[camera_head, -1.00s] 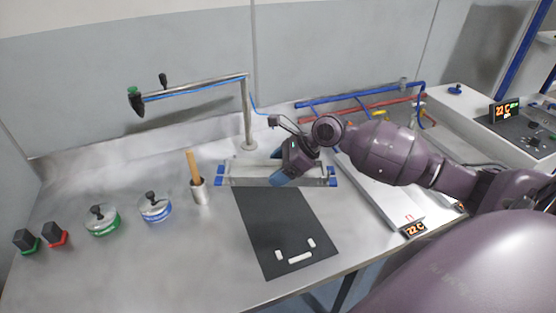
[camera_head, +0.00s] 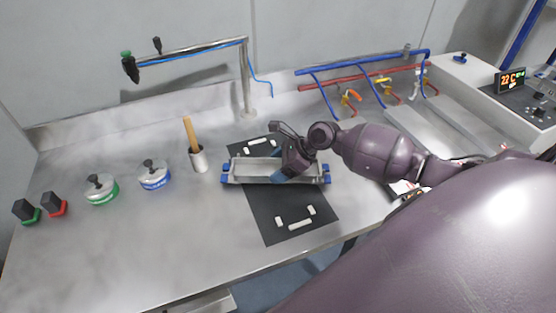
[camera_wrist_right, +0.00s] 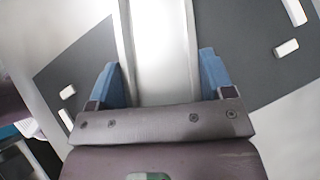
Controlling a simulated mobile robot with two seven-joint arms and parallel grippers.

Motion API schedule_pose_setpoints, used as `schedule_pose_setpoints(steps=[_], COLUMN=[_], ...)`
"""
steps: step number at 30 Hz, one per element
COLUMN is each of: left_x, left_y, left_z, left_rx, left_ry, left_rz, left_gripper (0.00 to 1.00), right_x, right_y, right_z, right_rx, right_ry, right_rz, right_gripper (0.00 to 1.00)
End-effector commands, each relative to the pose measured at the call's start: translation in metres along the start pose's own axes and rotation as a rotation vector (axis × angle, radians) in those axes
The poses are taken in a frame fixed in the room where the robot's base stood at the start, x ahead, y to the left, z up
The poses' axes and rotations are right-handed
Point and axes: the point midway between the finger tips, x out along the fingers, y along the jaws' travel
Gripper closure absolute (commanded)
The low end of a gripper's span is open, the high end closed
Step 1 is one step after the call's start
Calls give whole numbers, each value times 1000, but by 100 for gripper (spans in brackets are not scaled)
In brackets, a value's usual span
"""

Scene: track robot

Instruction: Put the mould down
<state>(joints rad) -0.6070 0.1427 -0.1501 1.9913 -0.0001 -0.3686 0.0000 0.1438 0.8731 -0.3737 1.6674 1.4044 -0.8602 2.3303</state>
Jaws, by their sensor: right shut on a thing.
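The mould (camera_head: 247,171) is a long, pale metal trough with blue corner pieces. It lies crosswise over the middle of a black mat (camera_head: 266,205) in the head view, and its ends reach past the mat's sides. My right gripper (camera_head: 284,171) is shut on the mould near its right half. In the right wrist view the blue fingers of my right gripper (camera_wrist_right: 160,82) sit on either side of the pale mould (camera_wrist_right: 165,45), with the dark mat (camera_wrist_right: 75,60) below. I cannot tell whether the mould touches the mat. My left gripper is not in view.
White blocks (camera_head: 300,224) mark the mat's near and far ends. A cup with a wooden handle (camera_head: 198,160), two lidded pots (camera_head: 155,179) and two dark knobs (camera_head: 54,206) stand to the left. A metal post (camera_head: 246,90) rises behind. The front left bench is clear.

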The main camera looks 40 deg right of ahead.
Motion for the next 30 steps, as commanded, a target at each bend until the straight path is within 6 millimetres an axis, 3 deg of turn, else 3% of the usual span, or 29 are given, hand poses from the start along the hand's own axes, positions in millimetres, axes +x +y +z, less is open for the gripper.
schedule_pose_setpoints(steps=[4,16,17,18,21,30], left_x=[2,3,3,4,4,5], left_y=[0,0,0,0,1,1], left_z=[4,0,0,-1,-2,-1], left_rx=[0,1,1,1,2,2], left_ry=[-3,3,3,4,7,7], left_rz=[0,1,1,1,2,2], left_gripper=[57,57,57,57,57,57], right_x=[10,12,13,13,13,11], right_y=[-1,-1,0,0,0,0], right_z=[-8,-10,-12,-12,-12,-11], right_rx=[-1,-2,-1,-1,-1,-1], right_ry=[-4,-5,-1,-1,0,0], right_rz=[-2,-3,-1,0,0,0], right_gripper=[82,82,23,16,1,0])
